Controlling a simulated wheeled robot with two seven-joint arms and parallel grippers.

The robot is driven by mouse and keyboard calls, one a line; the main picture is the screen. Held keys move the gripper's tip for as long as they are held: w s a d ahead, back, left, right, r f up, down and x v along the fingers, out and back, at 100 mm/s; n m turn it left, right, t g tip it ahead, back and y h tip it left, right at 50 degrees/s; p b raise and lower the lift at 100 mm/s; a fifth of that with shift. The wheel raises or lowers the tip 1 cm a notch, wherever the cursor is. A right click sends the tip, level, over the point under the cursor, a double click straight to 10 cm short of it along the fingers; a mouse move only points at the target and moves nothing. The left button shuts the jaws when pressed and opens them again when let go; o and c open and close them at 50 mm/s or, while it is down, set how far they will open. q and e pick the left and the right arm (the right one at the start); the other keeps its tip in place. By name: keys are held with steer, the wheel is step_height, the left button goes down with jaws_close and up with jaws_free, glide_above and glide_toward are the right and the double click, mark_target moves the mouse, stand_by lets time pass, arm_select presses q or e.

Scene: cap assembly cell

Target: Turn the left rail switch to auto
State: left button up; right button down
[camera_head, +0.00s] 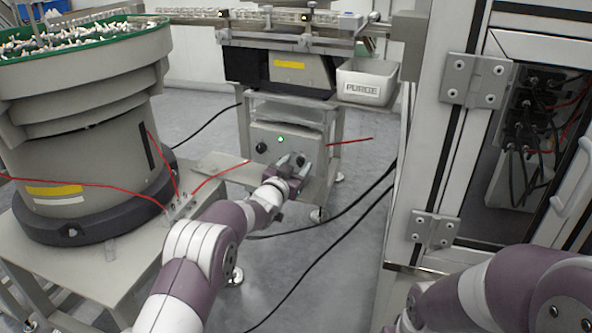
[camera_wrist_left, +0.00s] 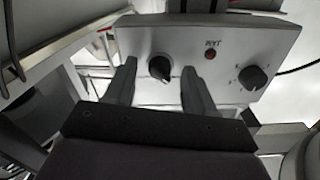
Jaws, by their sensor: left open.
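The grey switch box (camera_head: 257,131) stands under the rail. It has a black knob (camera_head: 261,147) at its left and a lit green lamp (camera_head: 281,139). My left gripper (camera_head: 292,159) is in front of the box's right part and hides some of it. In the left wrist view, a black knob (camera_wrist_left: 160,67) shows between the open fingers of my left gripper (camera_wrist_left: 157,75), with a gap on each side. A dark red lamp (camera_wrist_left: 210,54) and a second knob (camera_wrist_left: 252,77) are to its right. The panel lettering is too small to read surely. My right gripper is out of view.
A bowl feeder (camera_head: 85,140) with a green rim stands at the left on a bench (camera_head: 110,265). A "PURGE" bin (camera_head: 367,83) hangs right of the rail. A cabinet frame (camera_head: 425,150) is at the right. Black cables cross the floor.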

arm_select(q)
steer(key=shift+w, duration=0.15)
steer(key=c, duration=1)
